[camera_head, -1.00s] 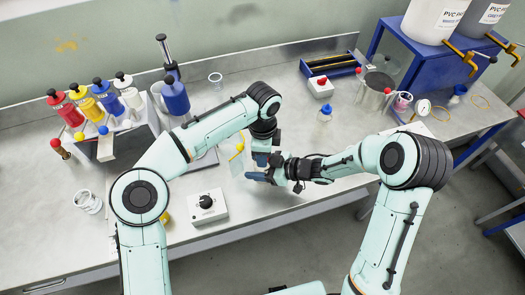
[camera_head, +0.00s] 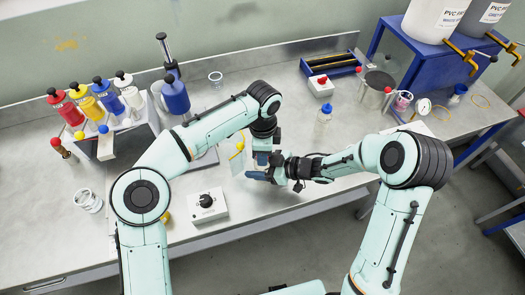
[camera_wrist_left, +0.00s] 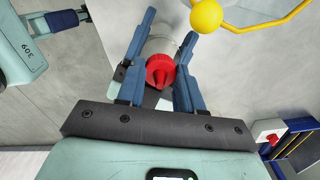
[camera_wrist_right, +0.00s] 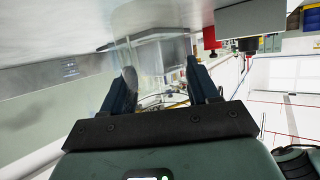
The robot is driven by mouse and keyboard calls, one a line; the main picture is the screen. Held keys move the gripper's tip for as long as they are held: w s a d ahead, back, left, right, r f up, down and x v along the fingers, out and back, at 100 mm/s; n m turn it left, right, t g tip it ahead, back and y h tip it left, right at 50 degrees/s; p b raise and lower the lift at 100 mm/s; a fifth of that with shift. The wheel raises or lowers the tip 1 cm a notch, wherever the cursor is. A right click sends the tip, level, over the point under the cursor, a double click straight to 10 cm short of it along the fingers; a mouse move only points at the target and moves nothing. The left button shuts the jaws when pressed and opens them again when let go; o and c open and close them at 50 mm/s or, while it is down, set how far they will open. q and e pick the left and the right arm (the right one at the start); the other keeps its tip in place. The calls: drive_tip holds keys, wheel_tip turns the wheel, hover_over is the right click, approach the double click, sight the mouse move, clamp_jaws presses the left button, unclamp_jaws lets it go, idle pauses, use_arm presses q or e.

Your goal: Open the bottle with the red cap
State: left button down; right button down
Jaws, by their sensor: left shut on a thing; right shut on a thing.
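The bottle with the red cap (camera_wrist_left: 160,71) is in the left wrist view, its cap pointing towards the camera and its pale grey body beyond. My left gripper (camera_wrist_left: 166,30) is shut on this bottle, with a blue finger on each side. In the head view, my left gripper (camera_head: 262,157) points down and meets my right gripper (camera_head: 262,176), which comes in from the right. In the right wrist view, my right gripper (camera_wrist_right: 165,84) has a clear, see-through body between its fingers, seemingly the same bottle. The arms hide most of the bottle in the head view.
A white box with a black knob (camera_head: 207,206) stands in front of the left arm. A rack (camera_head: 143,141) with several coloured bottles is at the left.

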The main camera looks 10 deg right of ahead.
use_arm(q)
drive_tip(key=shift+r, duration=0.2)
drive_tip(key=shift+r, duration=0.9)
